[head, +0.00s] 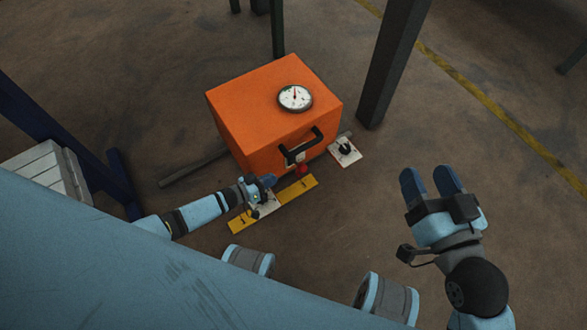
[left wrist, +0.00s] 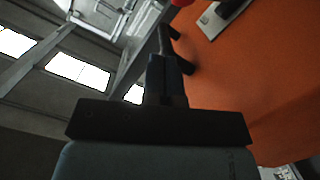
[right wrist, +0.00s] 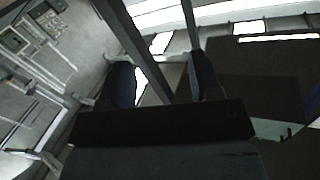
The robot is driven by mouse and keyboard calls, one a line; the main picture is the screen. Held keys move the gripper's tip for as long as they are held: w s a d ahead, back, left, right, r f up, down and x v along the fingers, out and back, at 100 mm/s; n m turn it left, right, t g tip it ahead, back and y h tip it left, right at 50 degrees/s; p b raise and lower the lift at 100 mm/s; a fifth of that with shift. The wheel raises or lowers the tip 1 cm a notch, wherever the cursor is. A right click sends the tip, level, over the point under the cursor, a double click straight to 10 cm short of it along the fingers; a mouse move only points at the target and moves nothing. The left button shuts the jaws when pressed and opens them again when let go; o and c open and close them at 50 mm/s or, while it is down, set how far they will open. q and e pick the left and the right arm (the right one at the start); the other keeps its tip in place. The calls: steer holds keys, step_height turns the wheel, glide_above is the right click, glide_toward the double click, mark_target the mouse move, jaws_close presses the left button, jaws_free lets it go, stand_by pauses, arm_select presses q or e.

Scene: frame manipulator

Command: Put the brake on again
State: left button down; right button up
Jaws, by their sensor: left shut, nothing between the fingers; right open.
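An orange box (head: 255,105) with a round dial gauge (head: 295,98) on top stands in the head view. A black handle (head: 303,146) is on its front face, with a small red knob (head: 302,170) below it. Which part is the brake I cannot tell for sure. My left gripper (head: 268,182) is shut and empty, low at the box's front, left of the red knob. In the left wrist view its fingers (left wrist: 165,75) are together, with the orange side (left wrist: 245,80) to the right and part of a red thing (left wrist: 181,3) above. My right gripper (head: 431,180) is open and empty, well right of the box.
A yellow strip (head: 298,190) with a white middle part lies in front of the box. A white plate with a black fitting (head: 345,150) is at its right. A dark post (head: 392,65) stands behind right. A grey bar (head: 193,168) lies left. Floor at right is clear.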

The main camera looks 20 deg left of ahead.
mark_target(303, 166)
arm_select(q)
steer(key=shift+w+a+f+b, duration=0.2)
steer(key=shift+a+f, duration=0.1)
steer(key=shift+f, duration=0.25)
steer(key=shift+w+a+f+b, duration=0.2)
steer(key=shift+a+f, duration=0.1)
steer(key=shift+f, duration=0.25)
arm_select(e)
steer(key=shift+w+a+f, duration=0.15)
steer(key=shift+w+a, duration=0.1)
steer(key=shift+a, duration=0.05)
arm_select(q)
steer(key=shift+d, duration=0.1)
arm_select(e)
steer(key=shift+f, duration=0.1)
arm_select(q)
steer(key=b+x, duration=0.3)
steer(key=x, duration=0.5)
steer(key=shift+w+d+f, duration=0.15)
steer(key=shift+w+d, duration=0.05)
steer(key=shift+d, duration=0.15)
steer(key=shift+w+d+b, duration=0.35)
steer(key=shift+w+b, duration=0.05)
arm_select(e)
steer(key=f, duration=0.1)
steer(key=f+n, duration=0.1)
steer(key=shift+w+d+f, duration=0.25)
steer(key=shift+w+f, duration=0.15)
